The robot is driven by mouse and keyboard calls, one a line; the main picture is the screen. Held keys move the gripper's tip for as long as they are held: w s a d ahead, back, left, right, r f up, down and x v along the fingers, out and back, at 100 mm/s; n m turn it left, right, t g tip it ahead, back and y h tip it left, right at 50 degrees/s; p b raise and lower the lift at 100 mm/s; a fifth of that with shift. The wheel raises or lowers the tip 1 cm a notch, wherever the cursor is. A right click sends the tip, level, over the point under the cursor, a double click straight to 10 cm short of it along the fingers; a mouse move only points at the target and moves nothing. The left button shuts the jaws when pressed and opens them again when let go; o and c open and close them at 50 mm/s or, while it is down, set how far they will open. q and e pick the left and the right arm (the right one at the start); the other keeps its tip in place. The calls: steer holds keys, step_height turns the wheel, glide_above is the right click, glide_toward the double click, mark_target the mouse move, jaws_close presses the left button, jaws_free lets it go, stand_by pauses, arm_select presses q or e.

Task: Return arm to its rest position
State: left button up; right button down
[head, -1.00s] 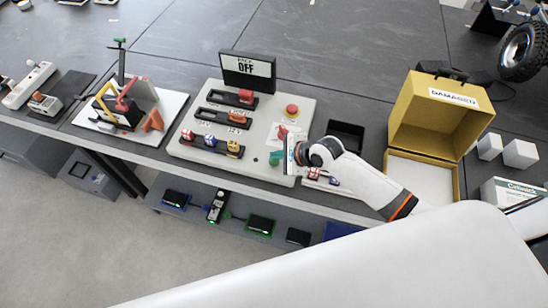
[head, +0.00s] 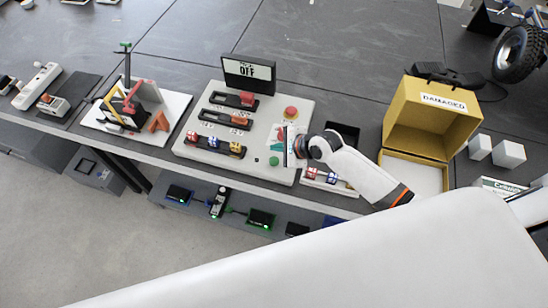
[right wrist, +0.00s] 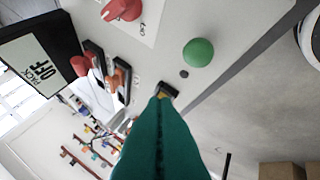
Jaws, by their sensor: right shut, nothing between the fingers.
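My right arm comes in from the right in the head view. Its right gripper (head: 278,146) is over the right part of the light grey control panel (head: 190,155), between the red round button (head: 291,112) and the green button (head: 273,161). In the right wrist view the teal fingers (right wrist: 163,100) are pressed together with nothing between them. The green button (right wrist: 198,52) is apart from the fingertips there. A small dark part (right wrist: 168,90) shows right at the tips; I cannot tell if they touch it. My left gripper is not in view.
The display sign (head: 248,74) reads "PACK OFF". A black tray (head: 342,131) and an open yellow box (head: 432,115) labelled "DAMAGED" lie right of the panel. White cubes (head: 509,154) stand farther right.

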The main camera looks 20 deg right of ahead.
stand_by(0.6)
steer(key=s+a+r+n+g+h, duration=0.2)
steer(key=s+r+n, duration=0.1)
steer(key=s+n, duration=0.85)
steer(key=s+d+r+n+g+h, duration=0.1)
steer(key=s+d+r+n+h, duration=0.1)
steer(key=s+d+n, duration=0.4)
steer(key=s+d+r+n+g+h, duration=0.1)
steer(key=s+r+n, duration=0.25)
steer(key=s, duration=0.35)
step_height(320, 180, down, 31)
steer(key=s+g+b, duration=0.1)
steer(key=b, duration=0.5)
steer(key=s+d+f+b, duration=0.1)
steer(key=s+f+b, duration=0.2)
steer(key=s+f, duration=0.5)
steer(key=s+d+f+g+b, duration=0.1)
steer(key=s+f+b, duration=0.1)
steer(key=s+f, duration=0.6)
step_height(320, 180, down, 7)
steer(key=shift+s+d+r+n+h+b, duration=0.1)
steer(key=shift+s+d+n+h+b, duration=0.2)
steer(key=shift+s+d+n+b, duration=0.1)
